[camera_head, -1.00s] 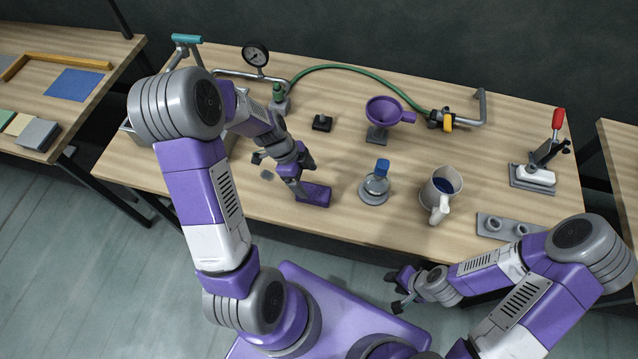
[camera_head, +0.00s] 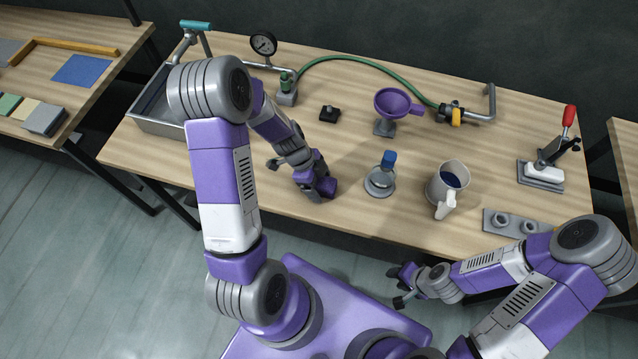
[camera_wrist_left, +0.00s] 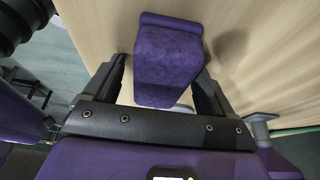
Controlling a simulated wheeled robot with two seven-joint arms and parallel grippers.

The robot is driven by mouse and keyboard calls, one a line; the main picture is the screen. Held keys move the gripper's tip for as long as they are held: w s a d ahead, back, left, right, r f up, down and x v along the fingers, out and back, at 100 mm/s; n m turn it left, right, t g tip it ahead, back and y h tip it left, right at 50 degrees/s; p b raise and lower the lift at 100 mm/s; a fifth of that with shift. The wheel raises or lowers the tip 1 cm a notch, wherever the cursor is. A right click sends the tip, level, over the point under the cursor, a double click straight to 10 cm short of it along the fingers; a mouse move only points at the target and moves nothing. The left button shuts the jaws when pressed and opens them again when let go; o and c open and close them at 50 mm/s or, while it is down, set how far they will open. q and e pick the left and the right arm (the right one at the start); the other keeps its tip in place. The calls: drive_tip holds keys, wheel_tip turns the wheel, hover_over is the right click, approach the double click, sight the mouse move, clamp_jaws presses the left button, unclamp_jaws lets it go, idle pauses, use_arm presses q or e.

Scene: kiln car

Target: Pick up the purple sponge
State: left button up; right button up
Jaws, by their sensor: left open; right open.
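The purple sponge (camera_wrist_left: 167,55) lies on the wooden workbench. In the left wrist view it stands out between the two dark fingers of my left gripper (camera_wrist_left: 162,78), which is open with a finger on either side. In the head view my left gripper (camera_head: 317,189) is down at the sponge near the bench's front edge and hides most of it; a purple part (camera_head: 329,187) shows beside the fingers. I cannot tell whether the fingers touch it. My right gripper (camera_head: 402,285) is open and empty, in front of the bench.
A metal tray (camera_head: 158,128) is at the left.

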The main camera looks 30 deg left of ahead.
use_arm(q)
drive_tip(key=shift+f, duration=0.1)
drive_tip(key=shift+c, duration=0.3)
drive_tip(key=c, duration=1)
